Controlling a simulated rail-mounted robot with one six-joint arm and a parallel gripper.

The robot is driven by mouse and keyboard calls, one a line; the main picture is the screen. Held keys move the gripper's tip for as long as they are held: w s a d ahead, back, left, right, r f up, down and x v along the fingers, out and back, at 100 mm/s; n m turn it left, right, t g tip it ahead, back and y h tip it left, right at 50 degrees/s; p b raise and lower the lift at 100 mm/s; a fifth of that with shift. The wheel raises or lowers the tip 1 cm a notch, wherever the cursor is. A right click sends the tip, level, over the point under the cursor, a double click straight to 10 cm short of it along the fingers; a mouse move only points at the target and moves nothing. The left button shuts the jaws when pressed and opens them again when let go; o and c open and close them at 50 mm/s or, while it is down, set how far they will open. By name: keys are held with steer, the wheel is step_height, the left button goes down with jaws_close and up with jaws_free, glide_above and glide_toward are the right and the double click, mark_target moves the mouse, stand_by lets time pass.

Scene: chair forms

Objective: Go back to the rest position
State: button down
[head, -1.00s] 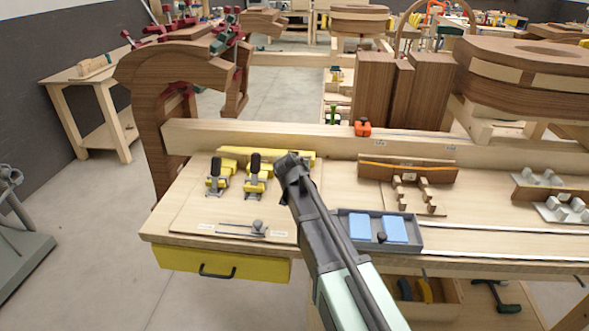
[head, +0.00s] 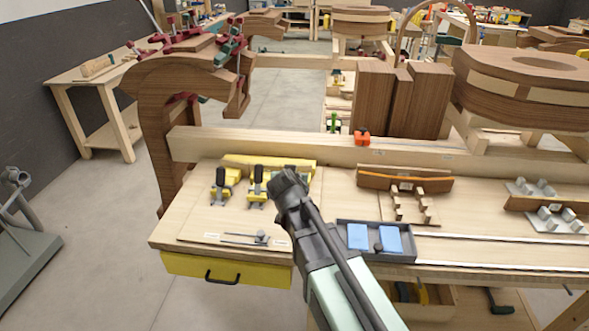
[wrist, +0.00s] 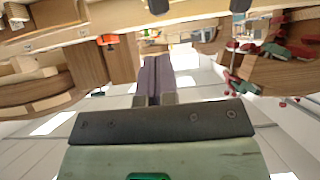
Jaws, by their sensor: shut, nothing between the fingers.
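My arm reaches up from the bottom of the head view over the workbench (head: 205,214). My gripper (head: 287,180) is at its far end, above the bench beside the yellow toggle clamps. In the wrist view my gripper (wrist: 159,62) shows its two dark fingers side by side and together, with nothing between them. The tips do not show clearly in the head view. The gripper appears apart from the bench top.
Two yellow clamps (head: 257,190) stand left of my gripper. A grey tray (head: 372,222) with blue pads lies right of my arm. A wooden rail (head: 300,147) and an orange clamp (head: 362,137) stand behind. Floor at the left is mostly clear.

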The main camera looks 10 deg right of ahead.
steer(key=shift+s+a+r, duration=0.2)
steer(key=shift+s+r, duration=0.2)
steer(key=shift+s, duration=0.2)
steer(key=s+d+f+n+g+y+b, duration=0.1)
steer(key=s+f+g, duration=0.4)
steer(key=s, duration=0.5)
steer(key=s+d+f+n+g+y+b, duration=0.2)
steer(key=s+f+g, duration=0.3)
steer(key=s, duration=0.6)
steer(key=shift+d+f+n+g+y+b, duration=0.15)
steer(key=shift+f+n+g+y+b, duration=0.2)
steer(key=shift+f, duration=0.45)
